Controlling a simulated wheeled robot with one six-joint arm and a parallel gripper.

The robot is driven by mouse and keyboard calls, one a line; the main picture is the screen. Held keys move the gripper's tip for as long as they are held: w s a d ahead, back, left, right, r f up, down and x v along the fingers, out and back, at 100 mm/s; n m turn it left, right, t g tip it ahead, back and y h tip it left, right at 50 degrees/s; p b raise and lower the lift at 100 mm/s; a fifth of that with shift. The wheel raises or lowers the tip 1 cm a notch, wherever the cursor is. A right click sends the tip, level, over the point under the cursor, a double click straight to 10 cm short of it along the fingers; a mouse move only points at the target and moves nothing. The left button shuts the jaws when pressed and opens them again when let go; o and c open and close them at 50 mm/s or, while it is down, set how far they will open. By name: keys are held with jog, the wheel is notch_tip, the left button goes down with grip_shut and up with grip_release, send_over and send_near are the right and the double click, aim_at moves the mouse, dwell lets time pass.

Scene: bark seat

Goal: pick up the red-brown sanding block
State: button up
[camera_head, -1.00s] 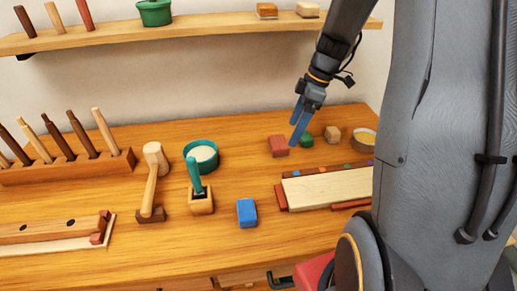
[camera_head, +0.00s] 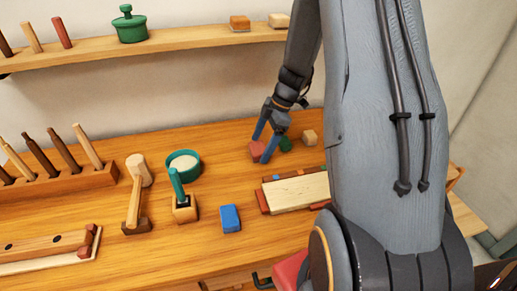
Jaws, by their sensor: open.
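The red-brown sanding block (camera_head: 256,149) lies on the wooden workbench (camera_head: 215,238), towards its back and right of the green-rimmed bowl. My gripper (camera_head: 262,149) is open, pointing down, with its blue fingers on either side of the block in the picture. The fingertips are low, near the height of the block. I cannot tell whether they touch it. One finger covers part of the block's right side.
A green block (camera_head: 285,144) and a tan block (camera_head: 309,138) sit close to the right. A pale board in a frame (camera_head: 297,190) lies in front. A blue block (camera_head: 230,218), a green-rimmed bowl (camera_head: 183,165) and a mallet (camera_head: 135,195) stand to the left.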

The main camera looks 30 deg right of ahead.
aim_at(260, 147)
jog(key=shift+a+f, duration=0.2)
jog(key=shift+f, duration=0.35)
jog(key=c, duration=1.3)
jog(key=shift+o, duration=0.2)
notch_tip(260, 147, up, 10)
jog(key=b, duration=0.2)
jog(key=shift+b, duration=0.4)
jog(key=o, duration=0.3)
jog(key=shift+c, duration=0.4)
